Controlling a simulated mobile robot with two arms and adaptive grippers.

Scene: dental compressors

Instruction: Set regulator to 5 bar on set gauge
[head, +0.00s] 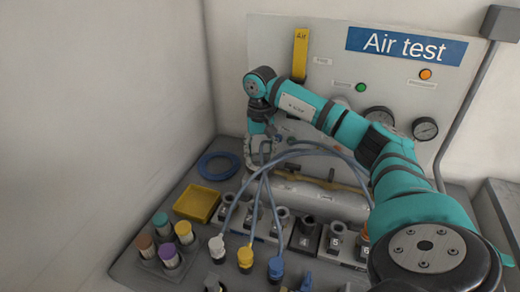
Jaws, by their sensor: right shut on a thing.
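My right arm reaches in from the right across the grey Air test panel (275,45). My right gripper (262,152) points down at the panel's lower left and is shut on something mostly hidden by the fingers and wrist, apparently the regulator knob. A second gauge (378,115) is partly hidden behind my arm. Both needles are too small to read, and I cannot tell which is the set gauge. My left gripper is not in view.
A yellow Air lever (300,54), a green lamp (361,88) and an orange lamp (426,74) are on the panel. Grey hoses (262,190) arch over numbered sockets (305,236). A yellow tray (196,203), a blue coil (218,165) and several coloured-top cylinders (168,255) occupy the bench's left.

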